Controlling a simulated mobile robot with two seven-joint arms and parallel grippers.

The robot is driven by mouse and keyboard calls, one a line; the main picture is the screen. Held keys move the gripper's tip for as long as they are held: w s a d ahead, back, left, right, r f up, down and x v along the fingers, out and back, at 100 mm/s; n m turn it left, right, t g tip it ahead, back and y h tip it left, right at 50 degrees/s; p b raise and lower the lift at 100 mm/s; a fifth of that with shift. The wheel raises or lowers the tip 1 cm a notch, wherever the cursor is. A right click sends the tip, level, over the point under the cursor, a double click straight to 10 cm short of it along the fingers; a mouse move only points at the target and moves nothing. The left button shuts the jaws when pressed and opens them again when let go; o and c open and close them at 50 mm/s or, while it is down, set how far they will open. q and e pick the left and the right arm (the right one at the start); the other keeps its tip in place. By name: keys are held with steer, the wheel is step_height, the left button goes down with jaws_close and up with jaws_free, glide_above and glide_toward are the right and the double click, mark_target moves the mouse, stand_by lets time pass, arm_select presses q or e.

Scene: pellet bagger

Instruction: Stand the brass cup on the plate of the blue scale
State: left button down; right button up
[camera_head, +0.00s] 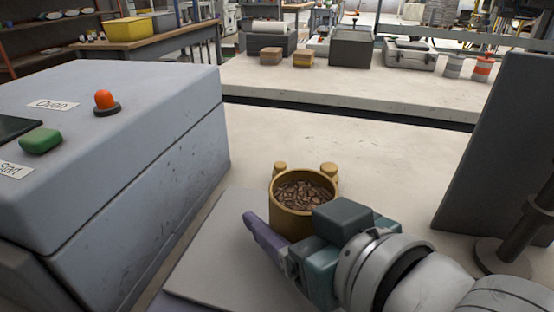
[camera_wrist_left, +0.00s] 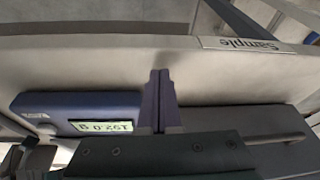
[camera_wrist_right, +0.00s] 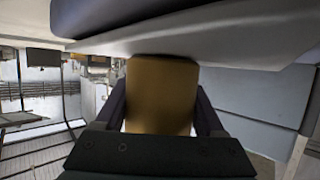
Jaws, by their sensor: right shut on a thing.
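The brass cup (camera_head: 290,222), full of brown pellets, stands upright over the pale grey plate (camera_head: 215,250) of the scale. My right gripper (camera_wrist_right: 162,95) is shut on the cup, one finger on each side. In the right wrist view the cup's base meets the plate (camera_wrist_right: 240,45); whether it bears fully on it I cannot tell.
A large grey machine (camera_head: 140,160) with an orange button and a green start button stands close left. A dark panel (camera_head: 495,150) and a post (camera_head: 520,235) stand at right. The bench (camera_head: 350,155) behind the cup is clear. A "Sample" label (camera_wrist_left: 247,45) shows in the left wrist view.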

steer(key=o, duration=1.4)
steer(key=shift+f, duration=0.1)
arm_select(q)
steer(key=shift+r, duration=0.2)
arm_select(e)
steer(key=shift+s+d+r, duration=0.15)
steer(key=shift+s+r, duration=0.1)
steer(key=shift+r, duration=0.1)
arm_select(q)
step_height(320, 180, up, 2)
steer(key=shift+a+p, duration=0.1)
steer(key=shift+p, duration=1.15)
arm_select(e)
steer(key=v, duration=1)
steer(key=shift+s+d, duration=0.2)
steer(key=shift+s, duration=0.15)
steer(key=shift+s+d+r, duration=0.15)
steer(key=shift+s, duration=0.1)
